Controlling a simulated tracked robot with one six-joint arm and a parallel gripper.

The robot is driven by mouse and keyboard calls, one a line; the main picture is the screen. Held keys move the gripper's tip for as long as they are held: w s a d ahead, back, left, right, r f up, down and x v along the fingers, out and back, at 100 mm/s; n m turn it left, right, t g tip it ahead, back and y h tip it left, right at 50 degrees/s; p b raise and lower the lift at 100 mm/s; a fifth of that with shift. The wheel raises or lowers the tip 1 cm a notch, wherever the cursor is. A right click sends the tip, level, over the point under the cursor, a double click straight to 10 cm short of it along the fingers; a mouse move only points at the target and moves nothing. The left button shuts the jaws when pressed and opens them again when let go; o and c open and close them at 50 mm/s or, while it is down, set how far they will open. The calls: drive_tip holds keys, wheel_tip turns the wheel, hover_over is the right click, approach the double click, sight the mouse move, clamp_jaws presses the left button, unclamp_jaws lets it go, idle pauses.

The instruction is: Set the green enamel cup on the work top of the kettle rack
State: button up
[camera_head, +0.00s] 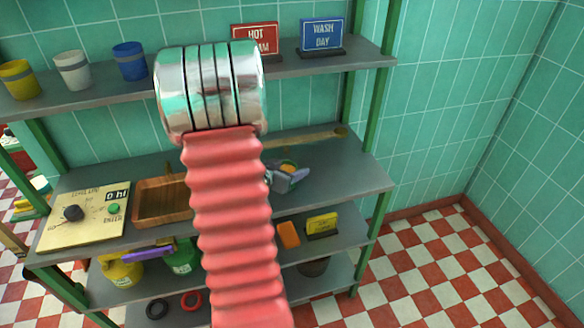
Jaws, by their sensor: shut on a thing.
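My gripper (287,177) shows just right of my red arm, over the right half of the work top (345,178), the grey middle shelf of the rack.
A wooden tray (160,204) and a cream dial panel (84,215) stand on the left of the work top. A long wooden piece (315,137) lies along its back. The upper shelf holds yellow, white and blue cups (129,62) and two signs (321,36). The work top's right end is bare.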

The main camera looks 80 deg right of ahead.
drive_tip(key=o, duration=1.2)
drive_tip(key=shift+r, duration=0.1)
drive_tip(key=v, duration=1)
drive_tip(key=shift+w+a+r, duration=0.1)
drive_tip(key=shift+w+a, duration=0.05)
drive_tip(key=shift+a, duration=0.15)
drive_tip(key=shift+w+a+r, duration=0.15)
drive_tip(key=shift+a+r, duration=0.1)
drive_tip(key=shift+a, duration=0.35)
